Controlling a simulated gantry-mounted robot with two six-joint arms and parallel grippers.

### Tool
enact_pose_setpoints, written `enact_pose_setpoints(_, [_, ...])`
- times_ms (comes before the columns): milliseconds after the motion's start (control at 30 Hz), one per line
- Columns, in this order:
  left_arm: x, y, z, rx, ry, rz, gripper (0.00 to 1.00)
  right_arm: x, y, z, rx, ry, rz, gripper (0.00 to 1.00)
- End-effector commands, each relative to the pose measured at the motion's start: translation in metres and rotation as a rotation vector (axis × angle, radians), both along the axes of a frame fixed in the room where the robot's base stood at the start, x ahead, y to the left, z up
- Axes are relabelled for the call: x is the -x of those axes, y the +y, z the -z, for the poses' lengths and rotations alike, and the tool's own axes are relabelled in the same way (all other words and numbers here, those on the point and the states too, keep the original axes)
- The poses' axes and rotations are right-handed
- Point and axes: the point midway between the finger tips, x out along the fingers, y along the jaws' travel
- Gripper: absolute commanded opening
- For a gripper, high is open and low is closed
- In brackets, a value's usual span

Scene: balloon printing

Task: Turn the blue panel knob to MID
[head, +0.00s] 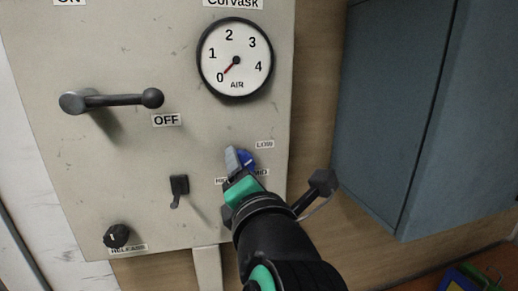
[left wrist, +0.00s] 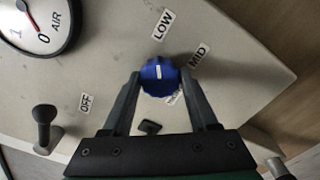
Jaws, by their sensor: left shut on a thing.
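The blue panel knob (left wrist: 159,77) sits between the two fingers of my left gripper (left wrist: 160,84) in the left wrist view. The gripper is shut on it, one finger at each side. A short white mark on the knob points roughly towards the LOW label (left wrist: 163,24). The MID label (left wrist: 199,56) is to its upper right. In the head view the knob (head: 247,159) is partly hidden by my left gripper (head: 238,163). The HIGH label (head: 221,181) is partly covered there. My right gripper is not in view.
The AIR gauge (head: 235,60) is above the knob, with its needle near 0. A lever handle (head: 110,100), a small switch (head: 179,190) and a black RELEASE knob (head: 116,236) are to the left on the panel. A blue-grey cabinet (head: 400,110) stands at the right.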

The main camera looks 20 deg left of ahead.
Motion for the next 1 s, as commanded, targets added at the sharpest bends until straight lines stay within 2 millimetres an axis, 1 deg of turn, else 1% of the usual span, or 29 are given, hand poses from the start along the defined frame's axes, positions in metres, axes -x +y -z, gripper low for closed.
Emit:
enact_pose_setpoints(33, [0.0, 0.0, -0.007, -0.038, 0.028, -0.002, 0.04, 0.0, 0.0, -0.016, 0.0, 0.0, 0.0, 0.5])
enact_pose_setpoints(167, [0.0, 0.001, -0.008, -0.141, 0.097, -0.001, 0.04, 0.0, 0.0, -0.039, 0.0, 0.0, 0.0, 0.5])
enact_pose_setpoints(500, [0.0, 0.001, -0.009, -0.408, 0.28, 0.0, 0.04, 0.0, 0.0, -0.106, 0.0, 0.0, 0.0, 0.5])
enact_pose_setpoints(600, [0.0, 0.001, -0.008, -0.488, 0.334, -0.001, 0.04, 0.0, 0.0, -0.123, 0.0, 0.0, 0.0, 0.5])
enact_pose_setpoints(700, [0.0, 0.0, -0.006, -0.566, 0.384, 0.0, 0.04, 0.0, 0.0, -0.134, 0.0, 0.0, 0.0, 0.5])
enact_pose_setpoints(800, [0.0, 0.0, -0.003, -0.644, 0.437, 0.0, 0.04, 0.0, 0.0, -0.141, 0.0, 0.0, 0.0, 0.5])
enact_pose_setpoints(1000, [0.0, 0.0, 0.0, -0.8, 0.54, -0.001, 0.04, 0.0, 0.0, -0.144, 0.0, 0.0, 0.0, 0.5])
